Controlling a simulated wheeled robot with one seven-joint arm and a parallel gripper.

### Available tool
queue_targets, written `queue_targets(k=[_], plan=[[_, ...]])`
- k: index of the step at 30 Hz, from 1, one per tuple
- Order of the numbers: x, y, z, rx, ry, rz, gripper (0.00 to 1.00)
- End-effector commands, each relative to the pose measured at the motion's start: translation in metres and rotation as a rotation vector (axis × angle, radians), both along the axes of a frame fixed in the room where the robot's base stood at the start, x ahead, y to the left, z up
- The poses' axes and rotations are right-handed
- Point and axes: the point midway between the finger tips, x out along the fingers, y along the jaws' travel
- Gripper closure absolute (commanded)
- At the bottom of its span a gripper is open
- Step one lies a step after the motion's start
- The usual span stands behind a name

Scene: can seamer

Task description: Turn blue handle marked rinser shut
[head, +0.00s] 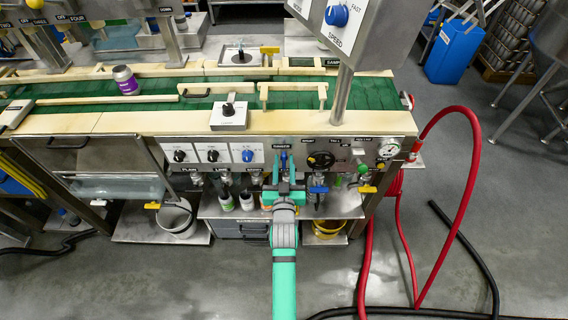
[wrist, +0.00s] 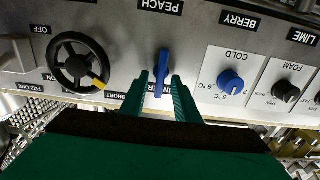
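The blue handle (wrist: 162,73) is a slim lever on the grey panel, standing upright in the wrist view. A label behind my fingers is partly hidden; only a few letters show. In the head view the blue handle (head: 283,158) sits below a small black label, just beyond my gripper (head: 284,172). In the wrist view my gripper (wrist: 160,80) is open, with one green fingertip on each side of the handle. A narrow gap shows between the handle and each finger, so it is not clamped.
In the wrist view, a black handwheel (wrist: 80,63) with a yellow mark is left of the handle, and a blue COLD knob (wrist: 230,82) is right. Bottles (head: 246,200) stand on the shelf below the panel. A red hose (head: 470,190) loops at right.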

Motion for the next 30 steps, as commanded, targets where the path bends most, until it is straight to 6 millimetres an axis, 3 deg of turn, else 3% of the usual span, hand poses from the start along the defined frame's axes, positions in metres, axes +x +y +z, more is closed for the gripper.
queue_targets(k=[1,4,17,30], plan=[[-0.0001,-0.0001,0.0,0.0,0.0,0.0,0.79],[-0.0002,-0.0001,0.0,0.0,0.0,0.0,1.0],[-0.0003,-0.0015,-0.0001,0.055,0.0,-0.001,1.0],[-0.0005,-0.0056,-0.0012,0.38,0.0,-0.002,1.0]])
